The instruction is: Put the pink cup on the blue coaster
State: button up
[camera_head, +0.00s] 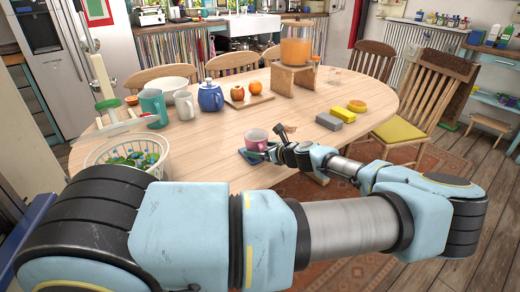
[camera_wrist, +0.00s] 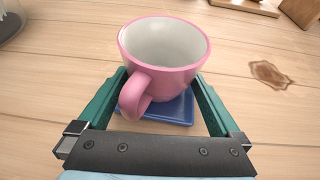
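The pink cup (camera_wrist: 165,50), white inside, stands upright with its handle toward my gripper; it also shows in the head view (camera_head: 256,139). The square blue coaster (camera_wrist: 172,110) lies under the cup, and its edge shows in the head view (camera_head: 250,156). I cannot tell whether the cup's base rests on it, as the underside is hidden. My gripper (camera_wrist: 161,82) has its two green fingers spread wide, one on each side of the cup's lower body. The fingertips are close against the cup wall; contact is not clear. In the head view my gripper (camera_head: 273,150) is beside the cup.
A white basket (camera_head: 112,168) stands left on the wooden table. A teal mug (camera_head: 153,106), a blue teapot (camera_head: 210,97) and a fruit board (camera_head: 250,102) stand farther back. Bare tabletop surrounds the coaster.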

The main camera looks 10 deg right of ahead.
jog(key=shift+s+d, duration=0.1)
jog(key=shift+s+d+r, duration=0.1)
jog(key=shift+s+d, duration=0.1)
jog(key=shift+s, duration=0.05)
jog(key=b+v, duration=0.2)
jog(key=v, duration=0.8)
jog(key=shift+a+b, duration=0.1)
jog(key=shift+b, duration=0.2)
jog(key=shift+c, duration=0.2)
grip_shut()
dwell(0.9)
